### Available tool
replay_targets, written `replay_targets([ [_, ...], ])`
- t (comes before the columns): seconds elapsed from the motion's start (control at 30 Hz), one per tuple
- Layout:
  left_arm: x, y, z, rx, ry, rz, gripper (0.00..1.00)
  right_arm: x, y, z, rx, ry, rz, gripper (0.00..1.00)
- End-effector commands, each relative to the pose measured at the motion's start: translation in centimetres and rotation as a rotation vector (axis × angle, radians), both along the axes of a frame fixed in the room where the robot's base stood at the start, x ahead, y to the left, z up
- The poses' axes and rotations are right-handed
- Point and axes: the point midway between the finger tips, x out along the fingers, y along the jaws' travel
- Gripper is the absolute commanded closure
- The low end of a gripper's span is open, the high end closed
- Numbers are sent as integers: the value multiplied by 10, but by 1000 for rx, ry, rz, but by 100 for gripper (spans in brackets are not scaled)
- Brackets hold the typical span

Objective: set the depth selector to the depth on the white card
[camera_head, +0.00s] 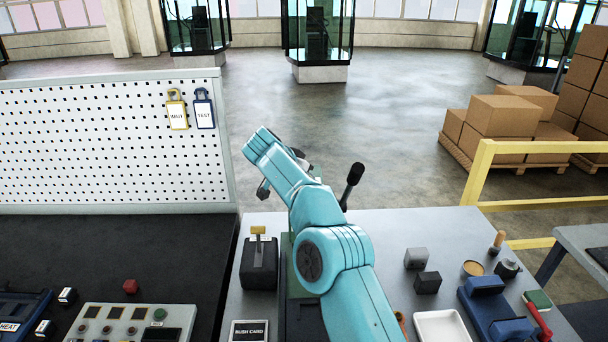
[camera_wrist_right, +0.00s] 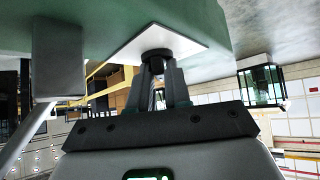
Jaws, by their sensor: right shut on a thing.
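In the right wrist view, a round black knob (camera_wrist_right: 157,56) stands out from a white plate (camera_wrist_right: 195,45) on a green body (camera_wrist_right: 130,22). It looks like the depth selector. My right gripper (camera_wrist_right: 159,75) is shut on the knob, with a finger on each side. No markings or pointer can be read on the plate. In the head view, my teal right arm hides most of the green machine (camera_head: 290,275) and the knob. A card marked RUSH CARD (camera_head: 249,332) lies at the bottom edge; no depth is readable. My left gripper is not in view.
A black lever (camera_head: 352,182) rises just right of my arm. A black box with a yellow handle (camera_head: 258,240) stands left of it. A pegboard (camera_head: 110,140) stands left.

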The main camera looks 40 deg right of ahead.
Motion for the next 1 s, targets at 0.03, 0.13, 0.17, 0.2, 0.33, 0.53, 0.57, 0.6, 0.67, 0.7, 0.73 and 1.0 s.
replay_targets([
  [0.03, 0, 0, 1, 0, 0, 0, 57, 0, -1, 5, -7, -10, -1, 100],
  [0.13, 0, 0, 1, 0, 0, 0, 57, 0, -2, 5, -7, -10, -3, 100],
  [0.17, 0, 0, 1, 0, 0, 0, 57, 0, -2, 5, -7, -9, -2, 100],
  [0.2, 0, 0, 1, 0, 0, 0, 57, 0, -2, 5, -7, -10, -1, 100],
  [0.33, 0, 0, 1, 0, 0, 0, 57, 0, -2, 5, -7, -10, -1, 100],
  [0.53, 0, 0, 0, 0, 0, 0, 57, 0, -1, 3, -5, -7, -1, 62],
  [0.57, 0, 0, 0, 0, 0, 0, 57, 0, -1, 3, -4, -5, -1, 62],
  [0.6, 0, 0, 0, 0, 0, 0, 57, 0, -1, 3, -3, -5, -1, 62],
  [0.67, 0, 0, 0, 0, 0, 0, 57, 0, -1, 2, -3, -4, -1, 62],
  [0.7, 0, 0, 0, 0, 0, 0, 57, 0, 0, 3, -2, -4, -1, 62],
  [0.73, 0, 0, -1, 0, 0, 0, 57, 0, 1, 3, -2, -4, -1, 62],
  [1.0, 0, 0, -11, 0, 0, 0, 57, -7, 35, 37, -2, -8, 3, 62],
])
